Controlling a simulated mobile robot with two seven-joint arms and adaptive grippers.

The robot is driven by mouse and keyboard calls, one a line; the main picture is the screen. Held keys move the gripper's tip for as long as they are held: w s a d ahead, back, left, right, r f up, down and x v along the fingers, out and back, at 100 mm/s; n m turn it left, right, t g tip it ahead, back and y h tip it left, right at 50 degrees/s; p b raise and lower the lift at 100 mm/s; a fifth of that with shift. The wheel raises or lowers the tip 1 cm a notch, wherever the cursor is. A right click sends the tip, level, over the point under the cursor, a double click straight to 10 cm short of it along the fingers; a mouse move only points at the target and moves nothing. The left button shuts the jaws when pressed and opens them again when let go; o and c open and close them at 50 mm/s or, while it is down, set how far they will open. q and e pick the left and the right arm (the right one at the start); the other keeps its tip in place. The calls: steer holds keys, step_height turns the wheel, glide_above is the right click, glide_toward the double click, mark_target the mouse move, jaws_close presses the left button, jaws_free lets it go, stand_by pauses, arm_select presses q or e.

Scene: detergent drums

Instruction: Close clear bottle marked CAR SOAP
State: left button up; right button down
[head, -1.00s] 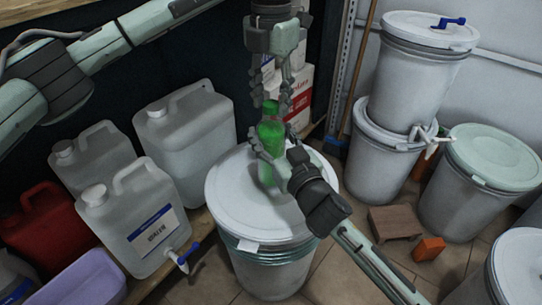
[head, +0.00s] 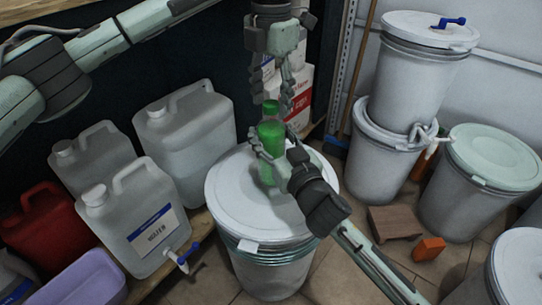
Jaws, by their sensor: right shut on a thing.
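A see-through bottle (head: 270,136) with green contents and a green cap (head: 270,107) stands upright on the white drum lid. I cannot read CAR SOAP on it. The cap is on the top of the bottle; whether it is tight cannot be told. My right gripper (head: 266,158) is shut on the bottle's lower body from the front right and hides part of it. My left gripper (head: 273,95) points down from above, its fingers apart on either side of the cap, with a gap visible between them.
The white drum (head: 226,207) stands in the middle. Several white jugs (head: 183,130), a red can (head: 48,224) and a lilac tub (head: 85,281) are at left. Stacked buckets (head: 417,85), a green-lidded bucket (head: 462,200) and an orange block (head: 429,248) are at right.

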arm_select(q)
step_height(320, 180, up, 12)
stand_by(0.6)
arm_select(e)
steer(key=shift+c, duration=2.4)
jaws_free()
steer(key=v, duration=1.2)
